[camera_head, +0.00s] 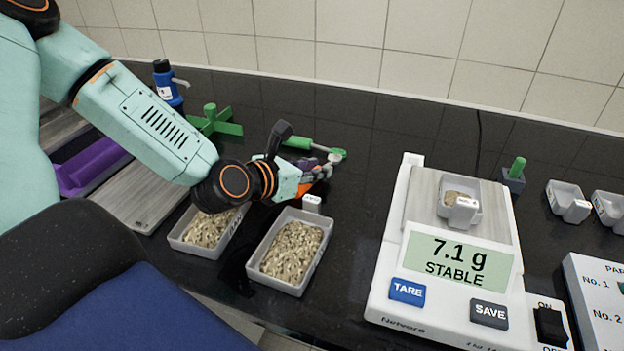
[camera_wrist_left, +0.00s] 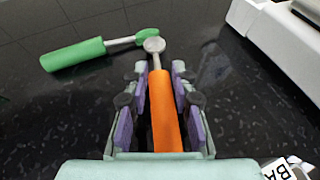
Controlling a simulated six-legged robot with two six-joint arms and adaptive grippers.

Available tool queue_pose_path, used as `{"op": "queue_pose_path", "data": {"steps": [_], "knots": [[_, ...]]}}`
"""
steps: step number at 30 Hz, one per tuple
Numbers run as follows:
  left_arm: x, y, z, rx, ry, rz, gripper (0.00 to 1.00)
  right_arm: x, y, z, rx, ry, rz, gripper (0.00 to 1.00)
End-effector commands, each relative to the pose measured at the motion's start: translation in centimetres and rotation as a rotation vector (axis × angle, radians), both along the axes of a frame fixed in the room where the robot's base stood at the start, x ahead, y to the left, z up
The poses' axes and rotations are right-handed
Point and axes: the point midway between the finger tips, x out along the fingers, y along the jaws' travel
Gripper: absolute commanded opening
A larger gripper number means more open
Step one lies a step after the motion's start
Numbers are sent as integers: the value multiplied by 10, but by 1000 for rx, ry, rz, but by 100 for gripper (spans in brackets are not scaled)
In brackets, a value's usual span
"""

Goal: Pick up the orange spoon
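The orange spoon (camera_wrist_left: 164,115) lies on the black bench in the left wrist view, its handle toward my gripper and its metal bowl end pointing away. My left gripper (camera_wrist_left: 160,72) has its fingers on either side of the orange handle, with narrow dark gaps visible beside it, so it looks open around the spoon. In the head view my left gripper (camera_head: 323,170) is low over the bench, just behind the grey trays, and largely hides the spoon. My right gripper is in neither view.
A green-handled spoon (camera_wrist_left: 72,57) lies close beyond the orange one. Two grey trays of grain (camera_head: 325,240) (camera_head: 178,236) stand in front. A scale (camera_head: 400,215) reading 7.1 g, with a small container (camera_head: 470,214) on it, stands to the right.

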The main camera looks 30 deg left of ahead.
Motion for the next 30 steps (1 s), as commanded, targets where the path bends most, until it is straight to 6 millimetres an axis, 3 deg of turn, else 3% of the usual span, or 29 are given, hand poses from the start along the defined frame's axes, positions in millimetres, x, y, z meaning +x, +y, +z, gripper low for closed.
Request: {"op": "queue_pose_path", "data": {"steps": [7, 16, 30], "knots": [[0, 0, 0, 0, 1, 0, 0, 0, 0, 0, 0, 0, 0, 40], [0, 0, 4, -1, 0, 2, 0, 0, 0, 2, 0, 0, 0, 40], [0, 0, 80, -4, -3, 2, 0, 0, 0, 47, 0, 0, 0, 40]]}}
